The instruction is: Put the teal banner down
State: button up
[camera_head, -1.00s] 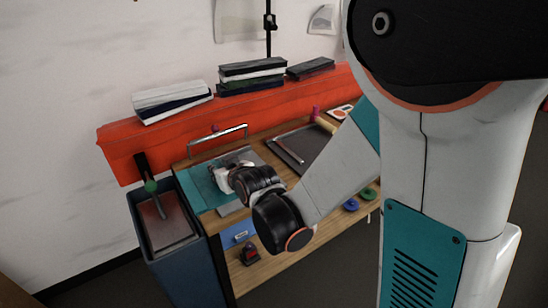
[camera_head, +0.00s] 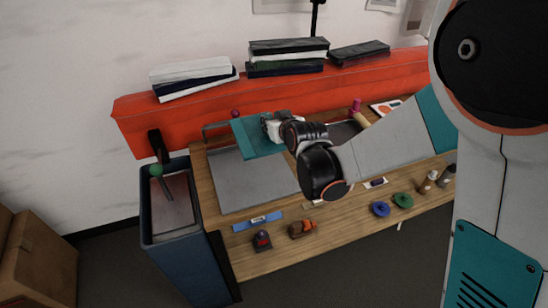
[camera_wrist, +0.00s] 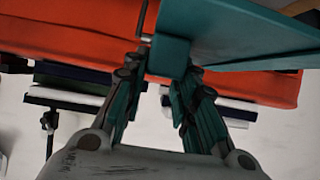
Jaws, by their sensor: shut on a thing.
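The teal banner (camera_head: 255,140) is a flat teal panel, held in the air above the back part of a grey plate (camera_head: 255,186) on the wooden bench. My gripper (camera_head: 277,128) is at the banner's right end in the head view. In the wrist view, the banner (camera_wrist: 235,35) stretches off to the upper right, and my gripper (camera_wrist: 168,72) is shut on a teal block at its near end. The banner hides the back of the plate and part of a metal handle. My fingers partly hide the gripped end.
A blue bin (camera_head: 183,238) with a green-knobbed stick stands left of the bench. A long orange-red ledge (camera_head: 190,115) runs behind, bearing dark and white stacks (camera_head: 288,58). A blue strip (camera_head: 258,221), small tools, discs and bottles lie along the front. The grey plate's front is clear.

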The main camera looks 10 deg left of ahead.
notch_tip(320, 180, down, 13)
jog(key=b, duration=0.3)
jog(key=shift+f+b, duration=0.15)
jog(key=shift+b, duration=0.2)
jog(key=shift+f, duration=0.15)
jog(key=o, duration=1.1)
